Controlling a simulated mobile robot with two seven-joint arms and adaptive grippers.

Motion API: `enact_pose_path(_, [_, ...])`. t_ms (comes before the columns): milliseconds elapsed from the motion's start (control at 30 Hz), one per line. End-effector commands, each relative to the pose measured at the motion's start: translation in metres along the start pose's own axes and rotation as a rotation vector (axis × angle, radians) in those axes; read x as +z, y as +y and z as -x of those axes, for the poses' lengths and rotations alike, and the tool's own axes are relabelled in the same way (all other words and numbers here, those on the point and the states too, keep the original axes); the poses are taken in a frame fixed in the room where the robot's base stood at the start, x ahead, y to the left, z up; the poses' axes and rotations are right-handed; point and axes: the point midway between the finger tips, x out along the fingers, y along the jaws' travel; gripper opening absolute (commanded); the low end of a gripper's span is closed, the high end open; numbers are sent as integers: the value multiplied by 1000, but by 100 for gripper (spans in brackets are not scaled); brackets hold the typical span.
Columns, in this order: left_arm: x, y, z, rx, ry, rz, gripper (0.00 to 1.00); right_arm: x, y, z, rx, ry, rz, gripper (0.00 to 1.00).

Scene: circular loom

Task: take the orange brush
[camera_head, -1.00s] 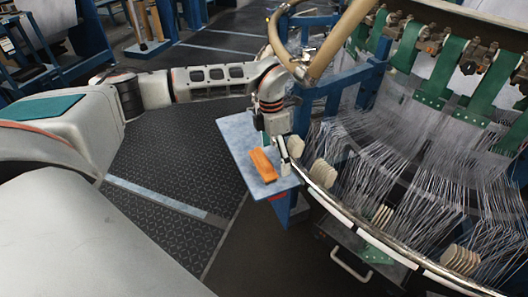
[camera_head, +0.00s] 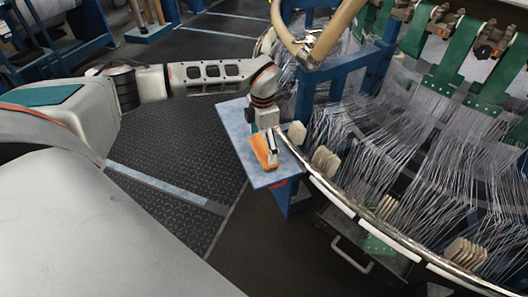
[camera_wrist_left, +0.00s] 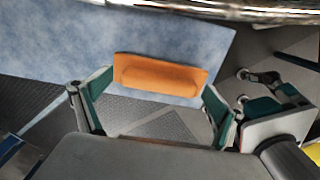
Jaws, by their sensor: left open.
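The orange brush (camera_head: 264,150) lies on a small blue-grey shelf (camera_head: 240,130) beside the loom's ring. My left gripper (camera_head: 271,158) is over the brush, pointing down, and hides part of it. In the left wrist view the brush (camera_wrist_left: 160,76) lies across the picture, just beyond the fingertips. The two green-padded fingers of my left gripper (camera_wrist_left: 155,92) are spread wide, with nothing held between them. I cannot tell the exact height of the fingers above the shelf.
The loom's metal ring (camera_head: 345,201) curves close along the shelf's right side, with pale blocks (camera_head: 325,160) and many fine threads (camera_head: 390,150) by it. A blue post (camera_head: 305,100) stands behind the shelf. Dark patterned floor (camera_head: 165,145) is open to the left.

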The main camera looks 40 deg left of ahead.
Motion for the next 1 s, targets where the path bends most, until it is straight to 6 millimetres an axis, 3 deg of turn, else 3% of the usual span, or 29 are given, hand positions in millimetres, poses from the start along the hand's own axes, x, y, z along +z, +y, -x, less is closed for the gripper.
enact_pose_path(167, [1, 0, 2, 1, -4, 0, 96, -2, 1, 0, 2, 3, 1, 40])
enact_pose_path(333, [1, 0, 2, 1, -3, 0, 52, -1, 1, 0, 2, 1, 1, 40])
enact_pose_path(767, [1, 0, 8, 2, -5, -1, 50, -1, 1, 0, 1, 1, 0, 40])
enact_pose_path(1000, [2, 1, 39, 4, -9, -1, 50, -10, 3, 2, 3, 12, -3, 40])
